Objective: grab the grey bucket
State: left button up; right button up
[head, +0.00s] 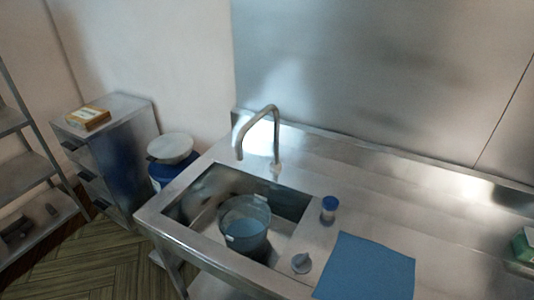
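The grey bucket (247,241) stands upright in the sink basin (292,203) of the steel counter. It is blue-grey with an open top, and light tabs show on its rim at the left and right. The basin's front wall edge hides part of its lower side. Neither of my grippers is in the head view, and nothing is touching the bucket.
A curved faucet (275,135) rises behind the basin. A small blue-capped jar (329,209), a grey knob-like object (302,263) and a blue cloth (366,268) are right of it. A drawer cabinet (117,122) and blue bin (168,172) stand left. Bare floor shows lower left.

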aim_at(244, 221)
jog(key=j+z, duration=0.35)
jog(key=j, duration=0.25)
jog(key=j+z, duration=0.35)
jog(key=j, duration=0.3)
